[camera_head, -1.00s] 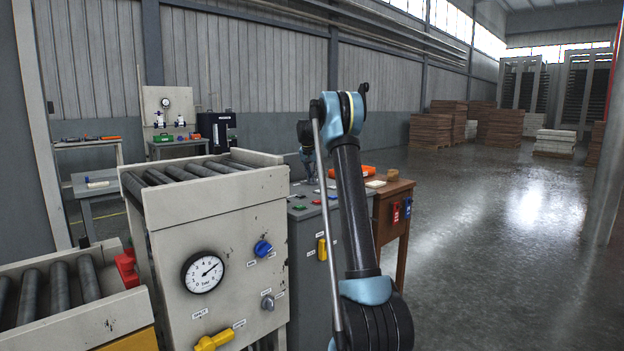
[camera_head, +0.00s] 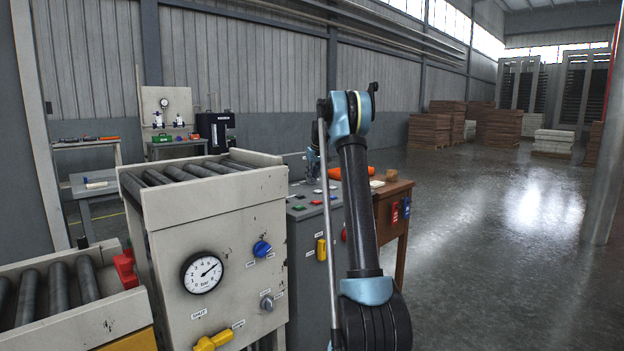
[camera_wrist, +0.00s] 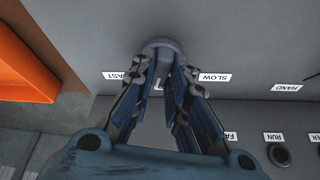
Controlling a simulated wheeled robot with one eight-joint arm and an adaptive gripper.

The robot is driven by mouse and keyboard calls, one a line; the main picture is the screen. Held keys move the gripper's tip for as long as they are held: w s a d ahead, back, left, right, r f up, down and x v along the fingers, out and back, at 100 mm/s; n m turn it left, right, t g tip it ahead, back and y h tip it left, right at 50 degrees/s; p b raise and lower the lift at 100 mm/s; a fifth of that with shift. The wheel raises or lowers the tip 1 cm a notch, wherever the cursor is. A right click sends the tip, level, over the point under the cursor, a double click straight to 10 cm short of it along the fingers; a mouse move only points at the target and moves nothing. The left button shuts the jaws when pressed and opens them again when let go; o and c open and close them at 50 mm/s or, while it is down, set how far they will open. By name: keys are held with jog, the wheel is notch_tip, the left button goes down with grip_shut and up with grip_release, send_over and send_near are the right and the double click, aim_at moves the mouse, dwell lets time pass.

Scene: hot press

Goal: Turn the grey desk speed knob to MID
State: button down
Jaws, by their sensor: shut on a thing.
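In the wrist view the grey desk speed knob (camera_wrist: 164,45) is at the top middle, on the grey desk panel (camera_wrist: 235,50). My gripper (camera_wrist: 163,63) has its fingers on either side of the knob and is shut on it. Upside-down labels read FAST (camera_wrist: 122,76) to the left of the knob and SLOW (camera_wrist: 215,77) to the right. A label between the fingers is mostly covered. The fingers hide the knob's pointer, so I cannot tell its setting. In the head view the grey control desk (camera_head: 310,240) is partly behind my arm, and the knob is not visible.
An orange thing (camera_wrist: 25,75) lies at the left in the wrist view. HAND (camera_wrist: 287,87) and RUN (camera_wrist: 273,137) labels and a dark round control (camera_wrist: 279,155) are to the right. In the head view, a roller machine with a gauge (camera_head: 202,272) stands left of the desk.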

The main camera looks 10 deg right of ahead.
jog(key=shift+w+d+f+n+g+y, duration=0.15)
jog(key=shift+n+y, duration=0.15)
jog(key=shift+n, duration=0.45)
jog(key=shift+s+a+n+g+y, duration=0.15)
jog(key=shift+n+y, duration=0.15)
jog(key=shift+n, duration=0.45)
jog(key=shift+d, duration=0.1)
jog(key=c, duration=1.6)
grip_release()
jog(key=shift+w+f, duration=0.1)
jog(key=shift+w, duration=0.05)
jog(key=shift+o, duration=0.2)
jog(key=v, duration=1.2)
